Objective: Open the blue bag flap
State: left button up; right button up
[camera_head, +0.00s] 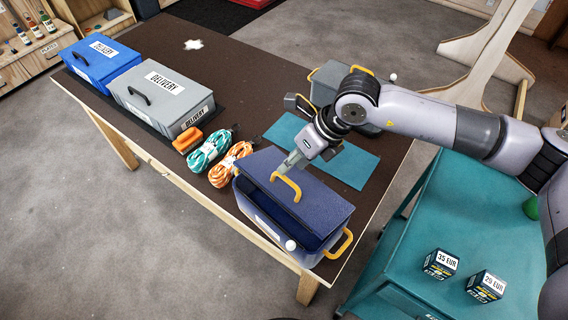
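The blue bag (262,218) stands at the near right end of the dark table, with yellow side handles. Its blue flap (325,208) lies over the top with a yellow-orange handle (288,187) on it. A dark gap shows between the flap's front edge and the bag's front wall, so the flap sits slightly raised. My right gripper (284,170) comes in from the right, its fingertips at or just above the flap handle. Whether the fingers grip the handle is too small to tell. My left gripper is not in view.
Coiled teal rope (207,152) and orange rope (231,163) lie left of the bag. A teal mat (357,168) lies behind it. A grey bag (326,82) stands farther back, partly behind my arm. Grey (150,105) and blue (90,70) delivery boxes stand at left. A teal cart (440,225) holds price boxes.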

jog(key=p, duration=0.1)
send_over(284, 183)
jog(key=shift+f, duration=2.4)
jog(key=shift+c, duration=0.4)
grip_shut()
